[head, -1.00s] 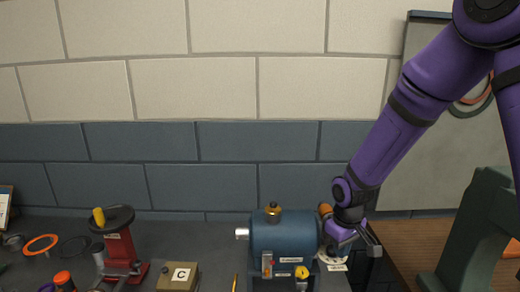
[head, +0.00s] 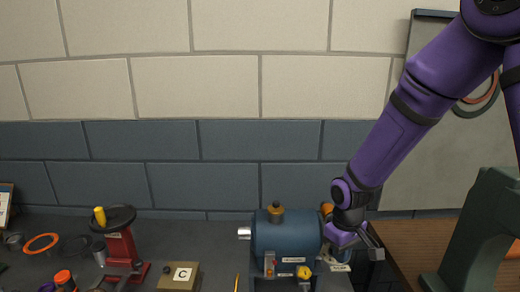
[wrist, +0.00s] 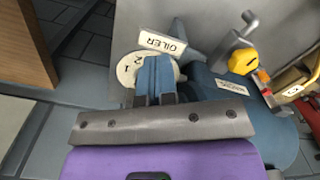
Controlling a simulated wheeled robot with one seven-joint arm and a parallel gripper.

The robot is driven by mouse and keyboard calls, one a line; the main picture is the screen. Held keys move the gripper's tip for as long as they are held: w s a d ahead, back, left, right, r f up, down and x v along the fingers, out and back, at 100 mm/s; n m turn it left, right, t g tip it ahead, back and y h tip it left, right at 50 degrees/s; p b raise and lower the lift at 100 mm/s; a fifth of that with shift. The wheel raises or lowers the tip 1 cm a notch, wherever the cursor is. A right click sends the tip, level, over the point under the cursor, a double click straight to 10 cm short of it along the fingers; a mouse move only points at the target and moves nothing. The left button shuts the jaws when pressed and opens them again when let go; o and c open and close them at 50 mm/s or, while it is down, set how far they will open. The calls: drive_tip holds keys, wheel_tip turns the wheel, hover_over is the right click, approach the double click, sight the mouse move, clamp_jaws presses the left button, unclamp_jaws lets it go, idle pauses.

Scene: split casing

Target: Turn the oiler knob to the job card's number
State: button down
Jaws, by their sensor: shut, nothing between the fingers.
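The blue casing (head: 288,238) stands on the bench. At its right end, in the wrist view, is a pale round dial (wrist: 130,70) with the numbers 1 and 2 showing, beside a white OILER label (wrist: 162,41). My gripper (wrist: 155,62) is shut, its two blue fingers side by side in front of the dial and hiding part of it. The oiler knob is not clearly visible, and I cannot tell whether the fingers touch it. In the head view my gripper (head: 358,240) is at the casing's right end. A framed card (head: 5,205) at the far left is unreadable.
A yellow knob (head: 304,272) is on the casing's front and shows in the wrist view (wrist: 243,62). A box marked C (head: 180,276) and a red stand (head: 121,250) are to the left. A green frame (head: 478,235) stands at right.

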drive_tip(key=shift+w+d+r, duration=0.15)
drive_tip(key=shift+r, duration=1.05)
drive_tip(key=shift+w+d+r, duration=0.1)
drive_tip(key=shift+d+r, duration=0.05)
drive_tip(key=shift+r, duration=1.05)
drive_tip(key=shift+w+d, duration=0.1)
drive_tip(key=shift+w, duration=0.05)
drive_tip(key=shift+w+d, duration=0.3)
drive_tip(key=shift+d, duration=0.05)
drive_tip(key=shift+w+d+r, duration=0.45)
drive_tip(key=shift+w+d, duration=0.1)
drive_tip(key=shift+f, duration=0.1)
